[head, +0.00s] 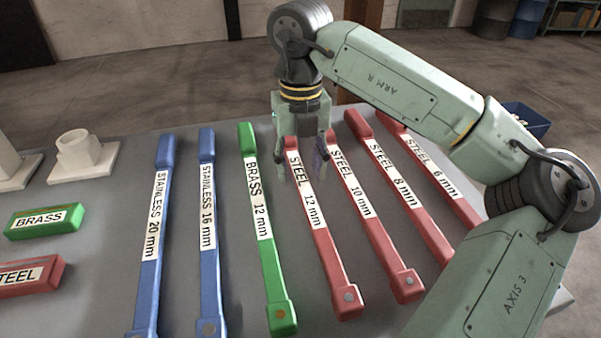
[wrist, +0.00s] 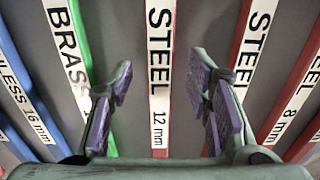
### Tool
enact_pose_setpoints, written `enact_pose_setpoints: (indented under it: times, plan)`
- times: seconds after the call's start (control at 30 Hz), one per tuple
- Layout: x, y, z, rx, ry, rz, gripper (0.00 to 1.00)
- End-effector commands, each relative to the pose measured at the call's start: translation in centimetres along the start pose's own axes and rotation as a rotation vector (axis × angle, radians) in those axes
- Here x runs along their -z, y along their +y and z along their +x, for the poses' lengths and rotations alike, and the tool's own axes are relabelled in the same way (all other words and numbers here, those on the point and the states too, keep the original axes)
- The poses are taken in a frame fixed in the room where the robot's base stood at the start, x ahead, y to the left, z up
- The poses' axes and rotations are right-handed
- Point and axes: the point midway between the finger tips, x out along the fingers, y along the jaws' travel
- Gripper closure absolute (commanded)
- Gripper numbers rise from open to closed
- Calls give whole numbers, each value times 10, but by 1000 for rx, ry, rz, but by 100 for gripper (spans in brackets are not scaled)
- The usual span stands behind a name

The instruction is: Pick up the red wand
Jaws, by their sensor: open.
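Several red wands lie side by side on the grey table, labelled STEEL 12 mm (head: 328,255), STEEL 10 mm (head: 380,240), STEEL 8 mm (head: 425,227) and STEEL 6 mm (head: 456,202). My gripper (head: 301,172) is open and points down over the upper part of the STEEL 12 mm wand. In the wrist view this wand (wrist: 160,100) runs between the two spread purple-padded fingers (wrist: 160,85), with a gap on each side. Whether the fingertips reach down to its height cannot be told. The fingers partly hide its upper end in the head view.
A green BRASS 12 mm wand (head: 271,265) lies close on the left, then blue STAINLESS 16 mm (head: 208,270) and 20 mm (head: 150,275) wands. Green (head: 45,221) and red (head: 32,275) labelled blocks and white stands (head: 80,155) are at far left.

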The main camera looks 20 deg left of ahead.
Motion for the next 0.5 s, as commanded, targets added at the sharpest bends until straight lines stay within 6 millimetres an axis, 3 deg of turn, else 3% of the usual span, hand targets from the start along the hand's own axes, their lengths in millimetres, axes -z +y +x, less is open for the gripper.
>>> enact_pose_setpoints:
  times: [0.13, 0.33, 0.5]
  plan:
    - [0, 0, 11, 0, 0, 0, 55]
    - [0, 0, 12, 0, 0, 0, 55]
    - [0, 0, 12, 0, 0, -1, 66]
